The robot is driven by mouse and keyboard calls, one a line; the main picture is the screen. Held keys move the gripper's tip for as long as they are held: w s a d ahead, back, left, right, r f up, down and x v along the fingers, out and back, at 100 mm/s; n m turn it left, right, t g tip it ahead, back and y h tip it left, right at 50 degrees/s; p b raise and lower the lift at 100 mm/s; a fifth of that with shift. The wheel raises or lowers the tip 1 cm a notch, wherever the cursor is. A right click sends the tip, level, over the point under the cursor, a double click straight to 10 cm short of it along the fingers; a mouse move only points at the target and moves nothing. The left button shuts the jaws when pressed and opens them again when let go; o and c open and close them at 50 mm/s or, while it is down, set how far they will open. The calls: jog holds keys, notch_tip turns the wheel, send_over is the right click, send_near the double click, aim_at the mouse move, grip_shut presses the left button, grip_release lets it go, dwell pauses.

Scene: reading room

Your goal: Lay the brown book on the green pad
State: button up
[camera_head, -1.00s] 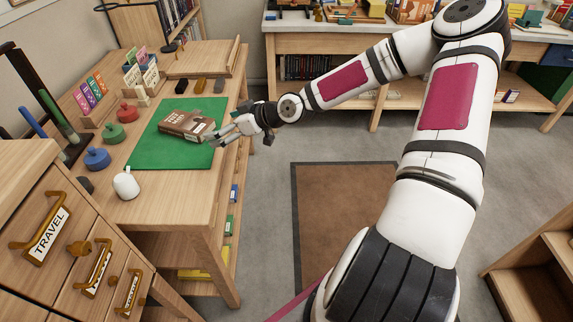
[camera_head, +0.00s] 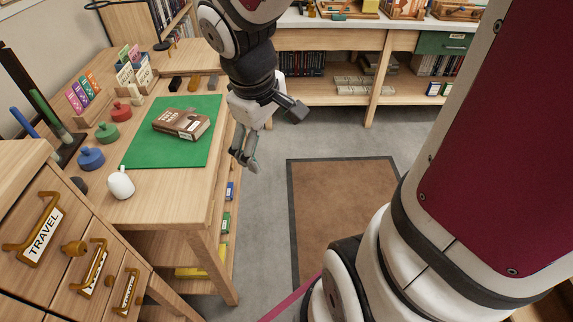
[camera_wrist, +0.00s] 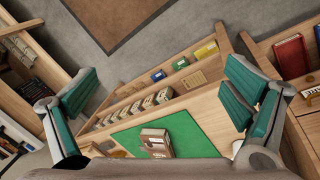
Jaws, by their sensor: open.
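The brown book (camera_head: 181,124) lies flat on the green pad (camera_head: 150,150), on the desk. In the wrist view the book (camera_wrist: 156,141) also shows on the green pad (camera_wrist: 186,128) at the lower middle. My gripper (camera_head: 245,160) hangs beyond the desk's right edge, pointing down, apart from the book. It is open and empty. In the wrist view its teal fingers (camera_wrist: 165,110) stand wide apart at left and right with nothing between them.
Blue, green and red lidded pots (camera_head: 107,132) and a white jar (camera_head: 121,184) stand left of the pad. Small dark blocks (camera_head: 194,83) lie behind it. A drawer cabinet (camera_head: 60,250) stands at front left. The floor around the brown rug (camera_head: 345,210) is clear.

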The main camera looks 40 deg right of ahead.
jog(key=s+a+r+m+y, duration=0.1)
jog(key=s+a+r, duration=0.2)
jog(key=s, duration=0.5)
jog(key=s+a+r+m+y, duration=0.1)
jog(key=s+a+r+m, duration=0.1)
jog(key=s, duration=0.6)
notch_tip(320, 180, up, 2)
jog(key=shift+s+a+y, duration=0.15)
jog(key=shift+a+y, duration=0.15)
jog(key=shift+a, duration=0.35)
